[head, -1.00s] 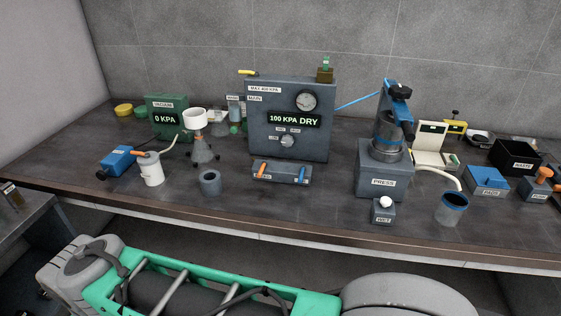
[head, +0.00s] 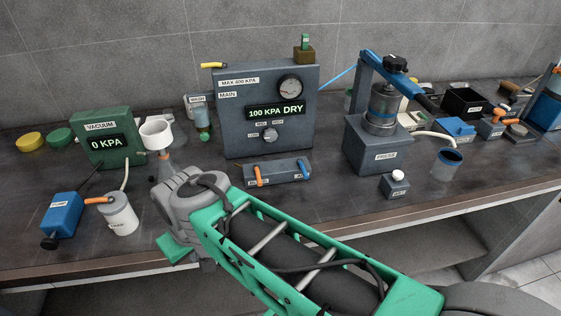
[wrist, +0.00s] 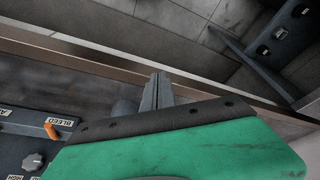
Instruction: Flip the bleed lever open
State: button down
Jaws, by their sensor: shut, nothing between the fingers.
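The bleed lever (head: 258,176) is a small orange handle at the left end of a low grey block (head: 279,174) in front of the main pressure panel. In the wrist view the orange lever (wrist: 52,131) lies beside the BLEED label (wrist: 69,122) at the lower left. A blue lever (head: 303,169) sits at the block's right end. My gripper (wrist: 157,80) shows in the wrist view as two dark fingers closed together, empty, apart from the lever and to its right. In the head view my arm hides the fingertips.
The panel (head: 270,85) reads 100 KPA DRY. The press (head: 380,150) and a small block with a white button (head: 396,184) stand to the right. A white flask (head: 120,214) and blue pump (head: 61,214) stand to the left.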

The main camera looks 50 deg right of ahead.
jog(key=shift+s+a, duration=0.1)
jog(key=shift+a, duration=0.05)
jog(key=w+d+r+n+y+p, duration=0.2)
jog(key=w+d+r+n+p, duration=0.1)
jog(key=w+d+r+p, duration=0.45)
notch_tip(320, 180, up, 7)
jog(key=n+y+p, duration=0.3)
jog(key=n+p, duration=0.2)
jog(key=p, duration=0.1)
send_over(260, 177)
jog(key=w+a, duration=0.1)
jog(key=w, duration=0.1)
jog(key=s+d+n+p, duration=0.2)
jog(key=s+d+n, duration=0.1)
jog(key=s+d, duration=0.55)
jog(key=shift+t+y, duration=0.3)
jog(key=b+x, duration=0.3)
jog(key=x, duration=0.2)
jog(key=b+x, duration=0.3)
jog(key=x, duration=0.1)
jog(key=b+x, duration=0.3)
jog(key=x, duration=0.2)
jog(key=shift+w+d+f, duration=0.2)
jog(key=shift+w+f, duration=0.1)
jog(key=shift+w, duration=0.2)
